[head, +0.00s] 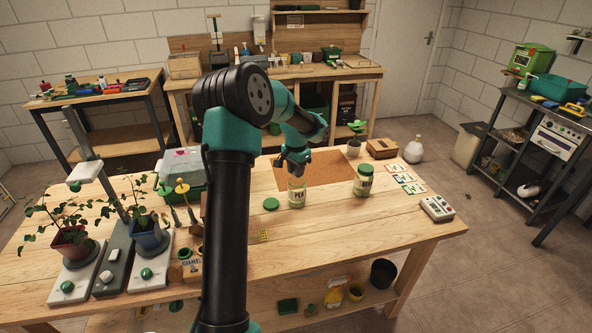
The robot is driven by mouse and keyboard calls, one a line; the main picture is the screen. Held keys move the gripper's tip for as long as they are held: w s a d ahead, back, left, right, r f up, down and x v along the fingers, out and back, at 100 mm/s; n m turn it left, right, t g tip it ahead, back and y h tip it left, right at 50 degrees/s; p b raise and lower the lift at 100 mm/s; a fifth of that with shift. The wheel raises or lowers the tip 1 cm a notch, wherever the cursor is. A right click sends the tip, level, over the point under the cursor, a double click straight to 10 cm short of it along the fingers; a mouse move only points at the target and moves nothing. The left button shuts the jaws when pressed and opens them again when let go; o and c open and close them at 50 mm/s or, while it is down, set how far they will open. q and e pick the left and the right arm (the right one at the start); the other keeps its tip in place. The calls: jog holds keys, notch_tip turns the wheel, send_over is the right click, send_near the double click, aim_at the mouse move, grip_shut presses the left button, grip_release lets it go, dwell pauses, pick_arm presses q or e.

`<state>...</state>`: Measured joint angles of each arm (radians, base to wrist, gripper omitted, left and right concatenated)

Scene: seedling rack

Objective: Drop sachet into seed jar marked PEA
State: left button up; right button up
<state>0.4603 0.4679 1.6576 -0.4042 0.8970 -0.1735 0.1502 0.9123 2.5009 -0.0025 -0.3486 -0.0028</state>
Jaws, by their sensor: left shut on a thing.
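The PEA jar (297,197) is a clear glass jar with a pale label, standing upright and open on the wooden table. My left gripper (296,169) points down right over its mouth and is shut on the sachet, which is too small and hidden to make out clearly. I cannot tell whether the fingertips are above the rim or just inside it. A green lid (271,204) lies on the table left of the jar. My right gripper is not in view.
A second labelled jar (363,181) with a lid stands to the right. Several picture cards (406,178) and a keypad device (437,208) lie farther right. A brown mat (318,167) lies behind the PEA jar. Potted plants (72,239) stand at left. The front right tabletop is clear.

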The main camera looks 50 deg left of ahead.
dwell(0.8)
pick_arm(q)
jog(key=o, duration=1)
jog(key=shift+r, duration=0.1)
notch_tip(320, 180, up, 17)
jog(key=shift+r, duration=0.15)
dwell(0.4)
